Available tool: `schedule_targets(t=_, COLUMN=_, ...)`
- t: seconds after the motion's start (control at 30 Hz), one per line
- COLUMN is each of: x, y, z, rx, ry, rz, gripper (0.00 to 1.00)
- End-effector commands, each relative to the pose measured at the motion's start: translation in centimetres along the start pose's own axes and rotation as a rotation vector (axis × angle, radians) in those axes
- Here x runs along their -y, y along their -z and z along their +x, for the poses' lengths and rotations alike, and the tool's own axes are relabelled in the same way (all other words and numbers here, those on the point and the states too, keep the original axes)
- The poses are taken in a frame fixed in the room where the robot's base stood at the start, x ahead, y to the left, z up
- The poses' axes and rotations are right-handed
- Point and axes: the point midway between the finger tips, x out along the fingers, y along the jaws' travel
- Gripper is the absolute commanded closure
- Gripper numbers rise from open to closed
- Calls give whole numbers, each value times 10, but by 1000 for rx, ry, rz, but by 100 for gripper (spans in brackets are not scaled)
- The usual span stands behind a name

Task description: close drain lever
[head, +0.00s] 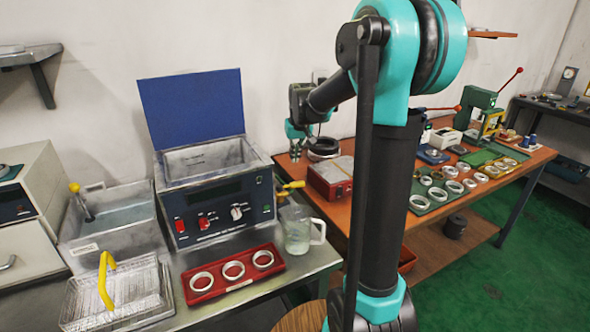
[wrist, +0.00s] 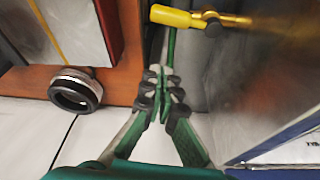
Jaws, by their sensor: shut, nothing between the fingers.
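The drain lever (head: 292,185) is a yellow handle on a brass valve at the right side of the ultrasonic cleaner (head: 215,195). In the wrist view the yellow lever (wrist: 185,17) lies roughly crosswise near the top edge, its brass stem running right to the cleaner's metal side. My gripper (head: 297,150) hangs behind the lever, near the cleaner's back right corner. In the wrist view my gripper (wrist: 164,82) has its fingers together and empty. The lever shows beyond the fingertips, with a visible gap between them.
A clear jug (head: 298,232) stands below the lever. A red box (head: 331,178) and a dark ring (wrist: 75,92) are on the orange bench to the right. The cleaner's blue lid (head: 192,105) stands open. A red tray (head: 235,283) of rings lies in front.

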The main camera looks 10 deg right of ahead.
Motion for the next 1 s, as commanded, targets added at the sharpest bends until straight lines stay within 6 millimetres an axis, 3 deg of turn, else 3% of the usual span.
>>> schedule_targets(t=0.6, x=0, y=0, z=96, rx=0, ry=0, rz=0, gripper=100)
schedule_targets(t=1.0, x=0, y=-33, z=78, rx=0, ry=0, rz=0, gripper=100)
